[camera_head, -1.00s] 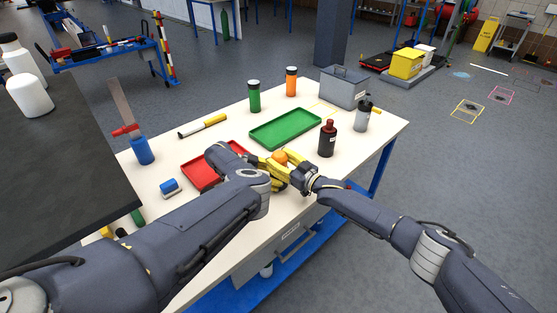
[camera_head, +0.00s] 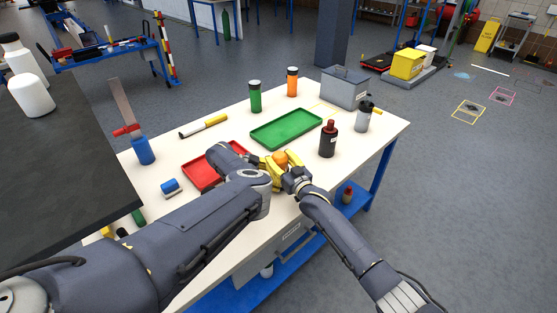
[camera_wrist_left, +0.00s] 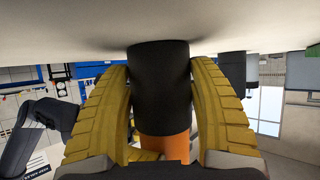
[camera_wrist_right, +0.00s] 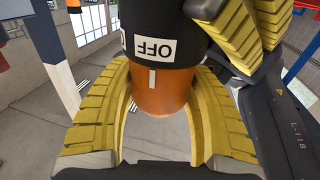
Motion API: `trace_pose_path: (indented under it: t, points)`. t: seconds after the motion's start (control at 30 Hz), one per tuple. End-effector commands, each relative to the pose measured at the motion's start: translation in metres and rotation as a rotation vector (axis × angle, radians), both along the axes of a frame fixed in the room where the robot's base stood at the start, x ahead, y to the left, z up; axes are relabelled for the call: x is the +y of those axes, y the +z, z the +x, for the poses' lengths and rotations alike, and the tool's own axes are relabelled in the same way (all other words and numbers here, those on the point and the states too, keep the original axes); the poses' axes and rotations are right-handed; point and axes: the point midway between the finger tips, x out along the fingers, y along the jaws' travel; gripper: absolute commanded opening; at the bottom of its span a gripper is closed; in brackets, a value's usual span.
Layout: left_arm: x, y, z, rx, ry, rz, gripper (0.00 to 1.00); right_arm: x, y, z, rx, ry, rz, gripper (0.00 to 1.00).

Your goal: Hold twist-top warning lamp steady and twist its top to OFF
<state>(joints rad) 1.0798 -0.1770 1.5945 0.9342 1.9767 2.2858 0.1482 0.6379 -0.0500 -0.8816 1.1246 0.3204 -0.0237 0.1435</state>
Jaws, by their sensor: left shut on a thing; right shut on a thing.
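The warning lamp has an orange top (camera_head: 281,157) and a black base (camera_wrist_left: 160,90), and stands near the table's front edge. My left gripper (camera_head: 268,168) is shut around the black base; the left wrist view shows a yellow finger on each side of it. My right gripper (camera_head: 291,166) is shut around the orange top (camera_wrist_right: 160,98). In the right wrist view an OFF label (camera_wrist_right: 153,49) shows upside down on the black base. A white mark (camera_wrist_right: 152,78) on the orange top lines up with this label. The edge of another label shows to its left.
A red tray (camera_head: 200,177) lies left of the lamp, partly behind my left arm. A green tray (camera_head: 287,129) lies behind it.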

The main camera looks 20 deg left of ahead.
Motion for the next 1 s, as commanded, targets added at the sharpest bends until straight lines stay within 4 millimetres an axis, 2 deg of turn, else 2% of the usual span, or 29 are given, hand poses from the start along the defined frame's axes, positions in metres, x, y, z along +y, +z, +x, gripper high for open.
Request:
trace_pose_path:
  t: [0.3, 0.33, 0.5, 0.8, 1.0]
  points:
    - [0.002, 0.0, 0.0, 0.0, 0.003, 0.003, 0.37, -0.002, -0.001, 0.001, -0.001, -0.004, -0.005, 0.22]
    - [0.002, 0.0, 0.0, 0.0, 0.003, 0.003, 0.37, -0.003, -0.001, 0.001, -0.001, -0.004, -0.005, 0.56]
    - [0.002, 0.0, 0.0, 0.001, 0.002, 0.003, 0.37, -0.002, -0.002, 0.001, 0.0, -0.004, -0.004, 0.75]
    - [0.001, 0.0, 0.0, 0.001, 0.001, 0.002, 0.37, -0.003, -0.002, 0.0, 0.0, -0.004, -0.004, 0.77]
    - [0.001, -0.001, 0.0, 0.001, 0.001, 0.002, 0.37, -0.013, -0.003, -0.009, 0.001, -0.004, -0.004, 0.77]
